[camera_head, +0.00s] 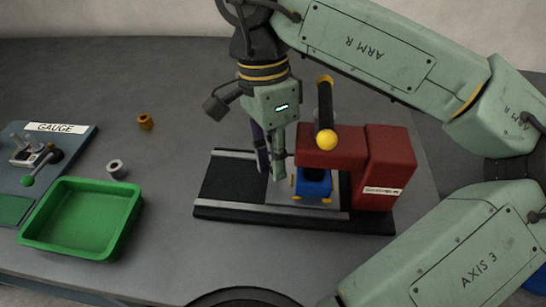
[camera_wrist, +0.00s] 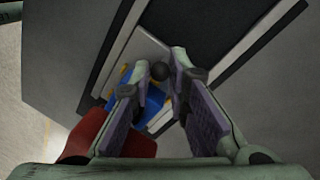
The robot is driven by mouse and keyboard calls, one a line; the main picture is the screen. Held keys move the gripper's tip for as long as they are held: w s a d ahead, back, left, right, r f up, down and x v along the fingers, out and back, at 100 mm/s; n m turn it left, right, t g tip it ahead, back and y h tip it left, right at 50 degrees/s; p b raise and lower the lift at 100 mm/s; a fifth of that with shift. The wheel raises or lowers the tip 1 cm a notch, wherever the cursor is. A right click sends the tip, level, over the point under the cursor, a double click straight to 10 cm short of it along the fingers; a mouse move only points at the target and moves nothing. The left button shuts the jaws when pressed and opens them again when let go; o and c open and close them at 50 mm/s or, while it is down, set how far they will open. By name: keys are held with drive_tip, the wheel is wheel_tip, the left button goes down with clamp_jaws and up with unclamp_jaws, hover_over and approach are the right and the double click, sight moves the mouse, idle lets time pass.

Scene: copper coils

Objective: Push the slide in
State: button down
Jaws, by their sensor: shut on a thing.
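The slide (camera_head: 281,194) is a light grey plate on the black base (camera_head: 228,175) of a red press (camera_head: 385,165). A blue block (camera_head: 313,185) with yellow pins sits on it, partly under the press head. The wrist view also shows the slide (camera_wrist: 146,48) and the blue block (camera_wrist: 153,103). My gripper (camera_head: 271,170) is low over the slide, left of the blue block. In the wrist view my gripper (camera_wrist: 162,76) is shut on a small dark round knob (camera_wrist: 160,71) between its fingertips. In the head view the fingers hide this knob.
A press lever (camera_head: 325,110) with yellow ends stands close right of my gripper. A green tray (camera_head: 80,220), a gauge stand (camera_head: 40,160), a grey ring (camera_head: 116,169) and a copper coil (camera_head: 145,122) are at left. The table between them and the press is clear.

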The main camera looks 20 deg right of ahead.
drive_tip(key=shift+s+d, duration=0.1)
drive_tip(key=shift+d, duration=0.1)
drive_tip(key=c, duration=1.6)
unclamp_jaws()
drive_tip(key=shift+o, duration=0.3)
drive_tip(key=shift+a, duration=0.1)
